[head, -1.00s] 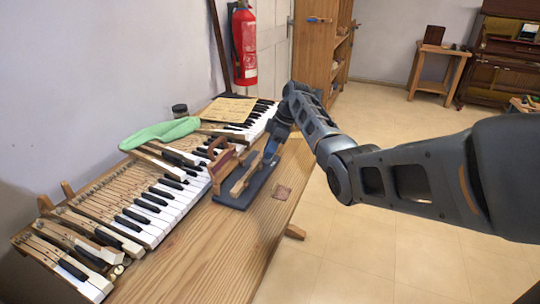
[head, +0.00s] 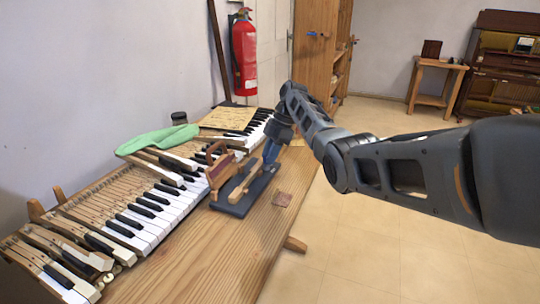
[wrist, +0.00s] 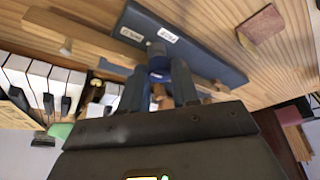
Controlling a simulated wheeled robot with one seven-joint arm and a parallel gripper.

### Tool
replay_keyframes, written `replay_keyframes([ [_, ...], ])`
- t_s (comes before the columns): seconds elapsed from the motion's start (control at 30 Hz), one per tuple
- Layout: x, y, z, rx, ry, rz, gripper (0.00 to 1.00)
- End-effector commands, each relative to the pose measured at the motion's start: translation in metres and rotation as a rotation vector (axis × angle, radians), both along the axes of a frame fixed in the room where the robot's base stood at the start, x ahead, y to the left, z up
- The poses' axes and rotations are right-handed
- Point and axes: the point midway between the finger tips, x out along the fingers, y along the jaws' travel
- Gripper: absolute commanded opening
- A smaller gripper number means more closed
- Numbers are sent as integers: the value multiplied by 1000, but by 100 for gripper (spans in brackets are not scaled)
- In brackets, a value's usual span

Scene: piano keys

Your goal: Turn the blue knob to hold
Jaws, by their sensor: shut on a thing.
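The blue knob (wrist: 158,64) shows in the wrist view between my gripper's two fingers, on a dark blue base board (wrist: 206,58). My gripper (wrist: 158,78) is shut on the knob. Two small white labels, one (wrist: 132,34) and another (wrist: 168,34), lie on the board beside the knob; their lettering is too small to read surely. In the head view, my gripper (head: 271,153) reaches down to the far end of the dark board (head: 232,208). The knob is hidden there by my fingers.
A small brown square (head: 282,199) lies to the right on the wooden table (head: 190,262). A green cloth (head: 158,139) lies on the keys.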

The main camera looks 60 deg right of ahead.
Motion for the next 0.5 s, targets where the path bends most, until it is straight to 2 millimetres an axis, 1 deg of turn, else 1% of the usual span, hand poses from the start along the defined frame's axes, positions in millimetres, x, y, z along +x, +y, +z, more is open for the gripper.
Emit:
replay_keyframes([
  [0.17,0,0,0,-1,-1,0,0],
  [0.2,0,0,0,-1,-1,0,32],
  [0.43,0,0,0,0,0,-1,54],
  [0.5,0,0,0,0,0,-1,55],
])
